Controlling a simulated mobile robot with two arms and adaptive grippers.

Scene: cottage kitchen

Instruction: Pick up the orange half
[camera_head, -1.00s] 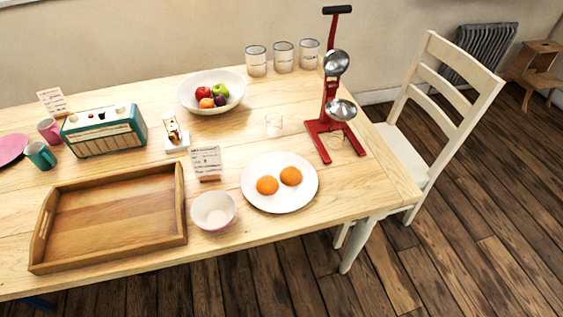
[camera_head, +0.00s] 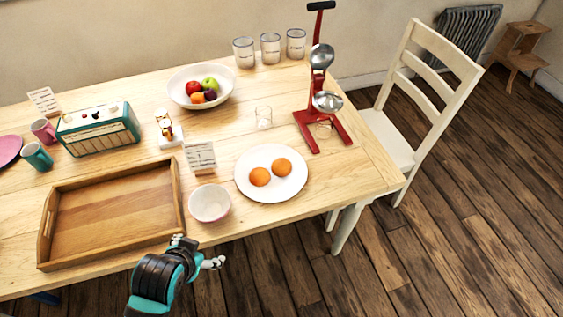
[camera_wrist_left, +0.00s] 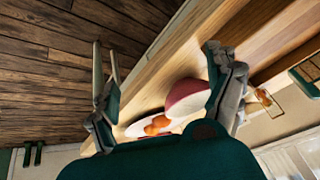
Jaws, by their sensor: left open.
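Two orange halves lie side by side on a white plate (camera_head: 272,194) near the table's front right. The left one (camera_head: 260,177) and the right one (camera_head: 282,166) both look dome side up. In the left wrist view, orange (camera_wrist_left: 157,125) shows on the plate (camera_wrist_left: 135,130), beyond my fingers. My left gripper (camera_head: 202,251) is at the table's front edge, below the white bowl and to the lower left of the plate. In the left wrist view its fingers (camera_wrist_left: 165,85) are wide apart with nothing between them. My right gripper is not in view.
A white bowl (camera_head: 210,204) stands between my left gripper and the plate. A wooden tray (camera_head: 178,200) lies left of it. A small card (camera_head: 200,157), a glass (camera_head: 264,117) and a red press (camera_head: 323,130) stand behind. A chair (camera_head: 395,140) is at right.

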